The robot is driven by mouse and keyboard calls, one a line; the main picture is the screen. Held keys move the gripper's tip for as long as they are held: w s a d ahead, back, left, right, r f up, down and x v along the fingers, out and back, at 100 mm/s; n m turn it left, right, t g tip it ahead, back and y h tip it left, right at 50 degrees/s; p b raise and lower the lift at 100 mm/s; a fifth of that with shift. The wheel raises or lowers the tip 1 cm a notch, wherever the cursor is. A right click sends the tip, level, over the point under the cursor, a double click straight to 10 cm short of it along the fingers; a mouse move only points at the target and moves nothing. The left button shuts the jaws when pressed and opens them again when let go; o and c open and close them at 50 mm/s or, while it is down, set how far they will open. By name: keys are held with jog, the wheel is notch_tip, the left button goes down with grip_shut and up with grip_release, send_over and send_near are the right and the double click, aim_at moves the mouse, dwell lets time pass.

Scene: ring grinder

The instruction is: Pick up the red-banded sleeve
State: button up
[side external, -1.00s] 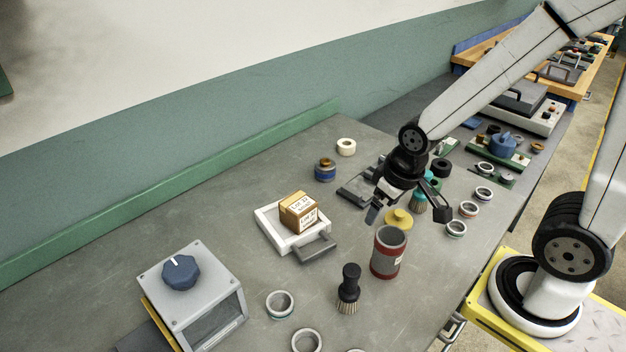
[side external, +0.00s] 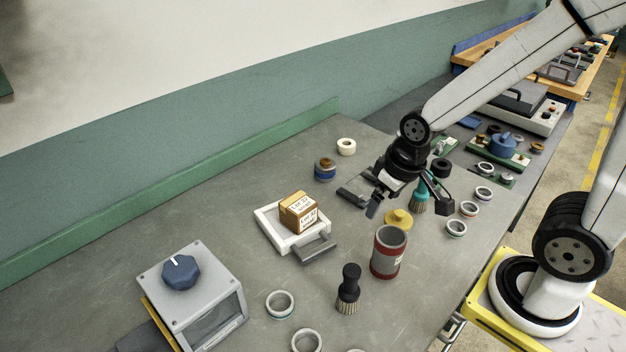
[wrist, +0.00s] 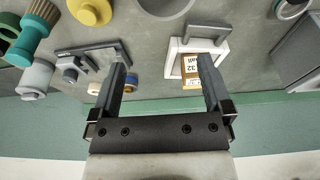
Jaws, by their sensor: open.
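Several small grey rings lie on the bench in the side view. One ring (side external: 468,209) right of my gripper seems to carry a reddish band, and another (side external: 456,228) in front of it shows a teal edge; at this size I cannot tell surely which is the red-banded sleeve. A larger upright grey cylinder (side external: 388,252) with red bands stands in front of my gripper. My gripper (side external: 408,205) is open and empty above the bench, near the yellow knobbed piece. In the wrist view its fingers (wrist: 162,65) are spread with nothing between them.
A white tray (side external: 265,221) holding a labelled box (side external: 299,212) lies left of the gripper.

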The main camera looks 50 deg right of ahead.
jog(key=s+d+f+m+g+y, duration=0.15)
jog(key=s+m+g+y, duration=0.35)
jog(key=s+m+y, duration=0.5)
jog(key=w+d+r+m+t+y, duration=0.35)
jog(key=r+m+t+y, duration=0.2)
jog(key=m+t, duration=0.7)
jog(key=g, duration=0.2)
send_near(388, 252)
jog(key=f, duration=0.1)
jog(key=w+f, duration=0.1)
jog(key=w+f+m, duration=0.1)
jog(key=shift+w+d+y, duration=0.2)
jog(key=shift+d+y, duration=0.05)
jog(key=shift+x, duration=1.3)
